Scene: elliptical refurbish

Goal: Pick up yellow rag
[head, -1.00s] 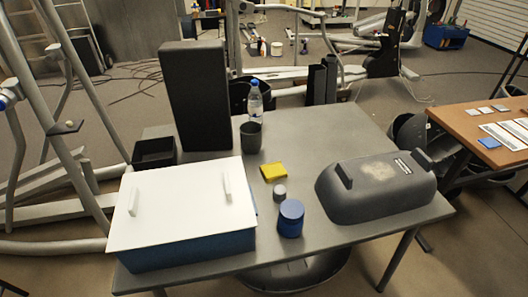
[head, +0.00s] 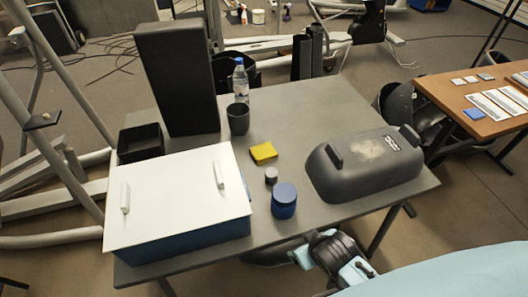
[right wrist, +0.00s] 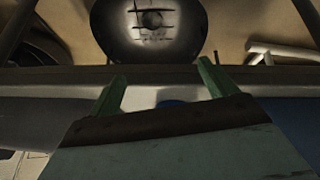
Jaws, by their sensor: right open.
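The yellow rag (head: 263,153) lies folded on the grey table (head: 300,114), near its middle. It sits between the dark cup and the small grey cap. My right gripper (head: 310,246) shows at the table's front edge in the head view, below and to the right of the rag and well apart from it. In the right wrist view its two green fingers (right wrist: 160,88) are spread apart with nothing between them. The rag does not show in the right wrist view. My left gripper is not in any frame.
A blue jar (head: 284,201) and grey cap (head: 271,175) stand in front of the rag. A white-lidded blue box (head: 178,205) is left, a dark grey cover (head: 365,165) right. A dark cup (head: 238,119), water bottle (head: 240,78) and tall black block (head: 175,77) stand behind.

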